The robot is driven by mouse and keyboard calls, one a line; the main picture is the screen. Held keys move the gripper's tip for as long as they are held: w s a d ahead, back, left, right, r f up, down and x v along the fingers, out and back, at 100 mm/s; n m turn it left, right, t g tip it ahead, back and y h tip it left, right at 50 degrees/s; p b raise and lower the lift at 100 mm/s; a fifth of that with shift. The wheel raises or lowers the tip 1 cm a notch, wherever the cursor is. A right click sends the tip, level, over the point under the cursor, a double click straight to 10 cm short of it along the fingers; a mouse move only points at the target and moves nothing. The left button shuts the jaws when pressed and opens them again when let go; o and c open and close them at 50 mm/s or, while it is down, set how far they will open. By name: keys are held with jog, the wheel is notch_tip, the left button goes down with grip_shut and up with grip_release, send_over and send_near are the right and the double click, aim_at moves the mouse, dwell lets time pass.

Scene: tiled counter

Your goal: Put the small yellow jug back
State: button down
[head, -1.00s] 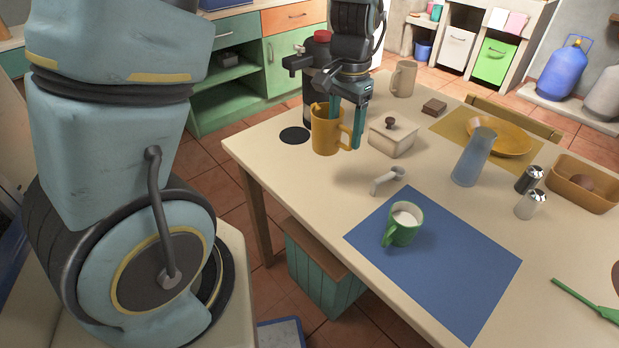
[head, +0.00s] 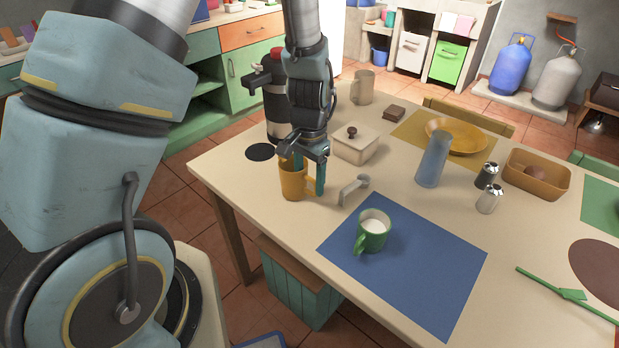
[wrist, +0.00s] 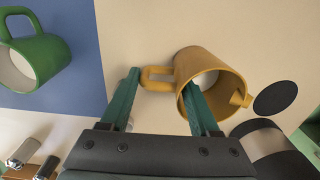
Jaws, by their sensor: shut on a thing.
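The small yellow jug (head: 291,183) is upright at the near left part of the table, at or just above the tabletop; I cannot tell if it touches. My gripper (head: 309,174) points down and is shut on it. In the wrist view my gripper (wrist: 163,84) has one finger at the mouth of the yellow jug (wrist: 213,62) and the other at the outer end of its handle. The jug's spout points towards a black disc (wrist: 275,98) on the table. In the head view the black disc (head: 262,152) lies left of and behind the jug.
A green mug (head: 373,232) stands on a blue mat (head: 420,265). A dark flask (head: 277,112) stands behind the disc. The table's left edge is near.

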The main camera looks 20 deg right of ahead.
jog(key=shift+f, duration=0.2)
jog(key=shift+c, duration=0.6)
grip_release()
jog(key=shift+r, duration=0.1)
notch_tip(320, 180, up, 12)
jog(key=b, duration=0.2)
jog(key=shift+r, duration=0.15)
jog(key=w+a+r+n+t, duration=0.1)
jog(key=a+n, duration=1)
jog(key=a, duration=1.6)
jog(key=shift+w+a+r+t, duration=0.15)
jog(key=shift+w+r+t, duration=0.15)
jog(key=shift+w+r, duration=0.05)
